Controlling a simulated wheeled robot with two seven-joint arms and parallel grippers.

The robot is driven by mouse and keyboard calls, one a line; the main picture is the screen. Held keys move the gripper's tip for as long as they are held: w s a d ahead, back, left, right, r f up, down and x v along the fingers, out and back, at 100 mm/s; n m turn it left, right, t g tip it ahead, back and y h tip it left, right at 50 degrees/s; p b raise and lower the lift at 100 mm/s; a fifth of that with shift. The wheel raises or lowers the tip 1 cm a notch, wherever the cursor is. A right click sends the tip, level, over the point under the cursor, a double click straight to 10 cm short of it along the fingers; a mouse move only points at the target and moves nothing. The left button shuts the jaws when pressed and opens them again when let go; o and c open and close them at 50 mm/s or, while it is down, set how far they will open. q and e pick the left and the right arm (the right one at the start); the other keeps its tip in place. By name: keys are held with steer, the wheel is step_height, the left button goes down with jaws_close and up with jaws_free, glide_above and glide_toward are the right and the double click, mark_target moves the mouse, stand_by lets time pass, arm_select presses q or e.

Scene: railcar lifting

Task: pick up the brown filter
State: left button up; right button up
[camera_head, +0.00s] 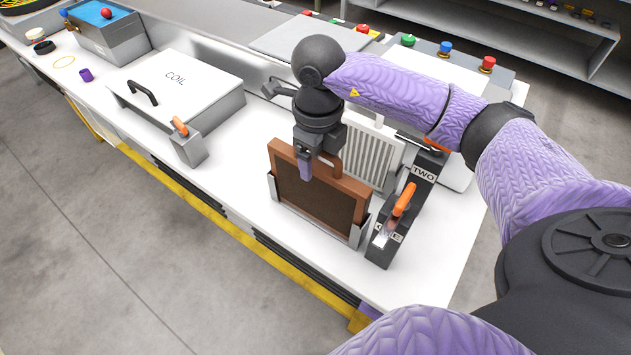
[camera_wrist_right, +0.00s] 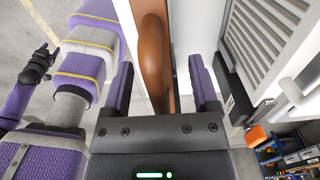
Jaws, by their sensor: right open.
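The brown filter (camera_head: 318,203) stands upright in a metal holder (camera_head: 355,236) near the front edge of the white bench. It has a brown frame, a dark mesh face and a brown loop handle (camera_head: 337,166) on top. My right gripper (camera_head: 318,160) is open and points down at the filter's top edge, with one purple finger in front of it. In the right wrist view the handle (camera_wrist_right: 153,62) lies between the two spread fingers, with gaps on both sides. The head view does not show my left gripper; a dark end (camera_wrist_right: 38,65), probably my left wrist, shows in the right wrist view.
A pale ribbed panel (camera_head: 370,150) stands close behind the filter. A dark block with an orange lever (camera_head: 404,200), marked TWO, is to its right. A white COIL box (camera_head: 180,85) is to the left. Bench between box and filter is clear.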

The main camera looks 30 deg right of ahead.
steer(key=shift+f, duration=0.6)
steer(key=shift+a, duration=0.1)
jaws_close()
steer(key=shift+r, duration=0.1)
stand_by(0.7)
